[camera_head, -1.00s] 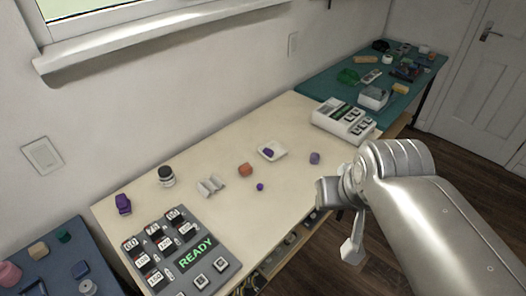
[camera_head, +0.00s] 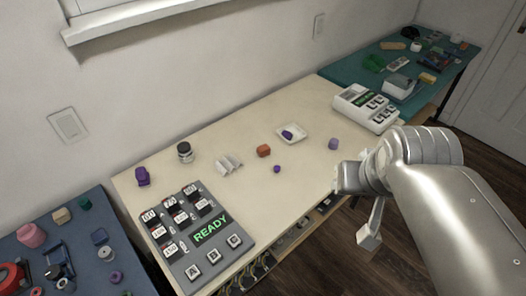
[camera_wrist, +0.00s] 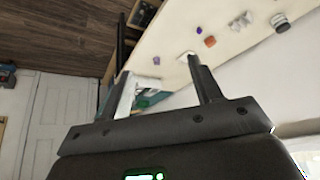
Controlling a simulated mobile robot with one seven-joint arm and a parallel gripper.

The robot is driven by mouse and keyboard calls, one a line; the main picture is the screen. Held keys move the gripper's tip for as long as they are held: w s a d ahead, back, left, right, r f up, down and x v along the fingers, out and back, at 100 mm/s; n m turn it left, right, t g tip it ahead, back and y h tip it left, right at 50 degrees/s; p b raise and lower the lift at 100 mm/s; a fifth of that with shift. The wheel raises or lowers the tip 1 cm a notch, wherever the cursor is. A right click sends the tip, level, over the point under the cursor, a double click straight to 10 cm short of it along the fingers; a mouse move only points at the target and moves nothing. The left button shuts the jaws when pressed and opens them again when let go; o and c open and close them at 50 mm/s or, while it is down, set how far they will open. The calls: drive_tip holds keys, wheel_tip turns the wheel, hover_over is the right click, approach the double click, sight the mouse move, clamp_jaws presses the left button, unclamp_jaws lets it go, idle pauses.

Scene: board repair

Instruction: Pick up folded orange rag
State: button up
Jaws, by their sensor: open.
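A small orange-red block-like thing (camera_head: 264,151) lies near the middle of the cream bench in the head view. It may be the folded orange rag, but no folds can be made out. It also shows in the wrist view (camera_wrist: 210,41), beyond the right finger's tip. My gripper (camera_wrist: 158,68) is open with nothing held between its two dark fingers, and it is apart from the orange thing. In the head view my wrist is at the right, by the bench's front edge, and the fingers are hard to make out.
A purple ball (camera_head: 277,169), a white dish (camera_head: 293,131) and a white holder (camera_head: 229,164) lie around the orange thing. A READY panel (camera_head: 210,229) stands at front left and a white device (camera_head: 366,105) at back right. A blue table (camera_head: 75,245) and a teal table (camera_head: 345,72) flank the bench.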

drive_tip(key=shift+o, duration=1)
